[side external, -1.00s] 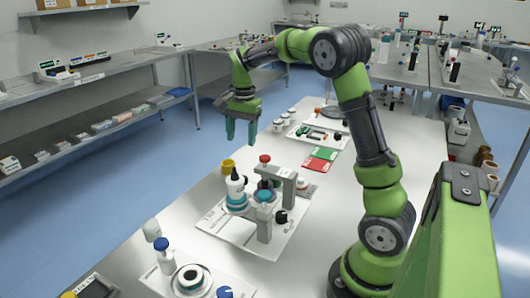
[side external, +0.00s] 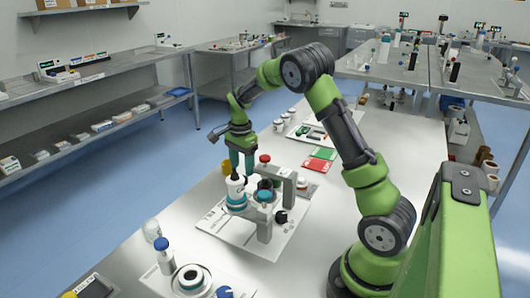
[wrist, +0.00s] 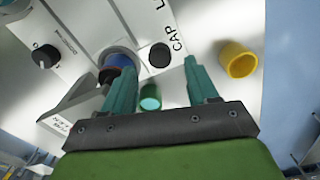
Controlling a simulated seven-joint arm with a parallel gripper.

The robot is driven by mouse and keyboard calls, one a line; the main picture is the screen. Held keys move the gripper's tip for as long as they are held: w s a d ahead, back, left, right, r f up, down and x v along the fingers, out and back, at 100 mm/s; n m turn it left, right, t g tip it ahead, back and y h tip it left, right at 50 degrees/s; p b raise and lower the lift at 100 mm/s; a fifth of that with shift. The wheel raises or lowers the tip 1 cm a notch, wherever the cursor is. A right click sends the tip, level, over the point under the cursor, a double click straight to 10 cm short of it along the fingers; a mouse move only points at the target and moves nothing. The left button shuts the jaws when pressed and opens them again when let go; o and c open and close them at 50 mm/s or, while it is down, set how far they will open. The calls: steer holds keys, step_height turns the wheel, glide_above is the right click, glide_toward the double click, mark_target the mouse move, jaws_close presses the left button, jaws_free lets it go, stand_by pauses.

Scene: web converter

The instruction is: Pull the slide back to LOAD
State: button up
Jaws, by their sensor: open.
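My gripper (side external: 242,172) is open and points down at the work station, just over a white bottle (side external: 235,190) in the side view. I cannot tell whether the fingers touch it. The bottle stands on a teal round holder (side external: 236,203) on a white base plate (side external: 222,226). I cannot pick out the slide for certain, and no LOAD mark is readable. In the wrist view, my gripper (wrist: 158,72) has its teal fingers spread. A small teal round part (wrist: 150,98) shows between them. Lettering beginning "CAP L" is on the plate.
A yellow cup (wrist: 240,60) is close to the right finger in the wrist view. A blue-capped bottle (side external: 162,245) stands at the front.

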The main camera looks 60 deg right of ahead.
steer(key=shift+f, duration=2.05)
steer(key=shift+c, duration=0.4)
